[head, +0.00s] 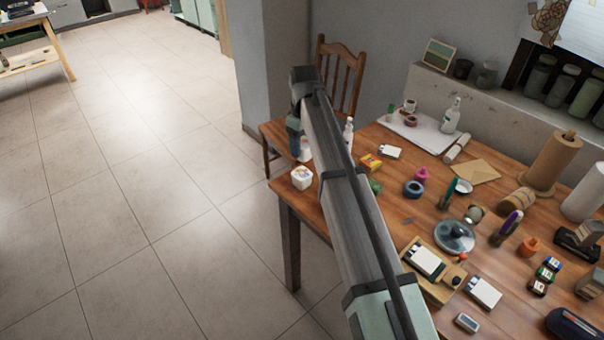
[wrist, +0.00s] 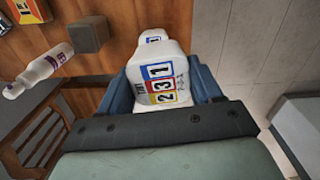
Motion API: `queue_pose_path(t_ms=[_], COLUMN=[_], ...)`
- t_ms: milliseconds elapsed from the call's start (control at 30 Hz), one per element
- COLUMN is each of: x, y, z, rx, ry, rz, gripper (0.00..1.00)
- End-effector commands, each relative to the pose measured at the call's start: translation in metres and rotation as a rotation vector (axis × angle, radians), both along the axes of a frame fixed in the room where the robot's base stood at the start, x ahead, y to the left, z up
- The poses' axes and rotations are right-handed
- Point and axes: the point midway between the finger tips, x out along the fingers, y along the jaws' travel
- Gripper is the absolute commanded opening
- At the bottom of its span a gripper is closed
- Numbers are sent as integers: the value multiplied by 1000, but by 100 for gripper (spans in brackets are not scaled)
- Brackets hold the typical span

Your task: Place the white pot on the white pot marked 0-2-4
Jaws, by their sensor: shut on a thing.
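My gripper (head: 296,138) is over the far left part of the wooden table, pointing down. In the wrist view its blue fingers (wrist: 163,95) are shut on both sides of a white pot (wrist: 160,75) with coloured number squares. Its small print is too blurred to read surely. In the head view the held pot (head: 305,151) is partly hidden by my arm. A second white pot (head: 302,178) stands on the table near its left edge, nearer to me than the held one. It also shows in the wrist view (wrist: 153,37), partly covered by the held pot; its marking is not readable.
A white bottle (head: 348,132) stands just right of my gripper. A grey block (wrist: 88,34) and an orange-yellow box (head: 371,162) are close by. A wooden chair (head: 342,72) stands behind. The table's left edge is close to the second pot; the right side is crowded.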

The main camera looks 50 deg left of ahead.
Motion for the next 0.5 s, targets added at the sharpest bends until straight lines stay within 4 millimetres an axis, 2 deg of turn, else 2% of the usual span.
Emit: queue_pose_path(t_ms=[33, 167, 367, 500], x=[8, 15, 14, 14], y=[14, 26, 24, 23], z=[3, 6, 1, -14], rx=[-1, -2, -5, -6], ry=[0, 1, 3, 3], rz=[-12, -47, -109, -115], gripper=[31, 31, 31, 31])
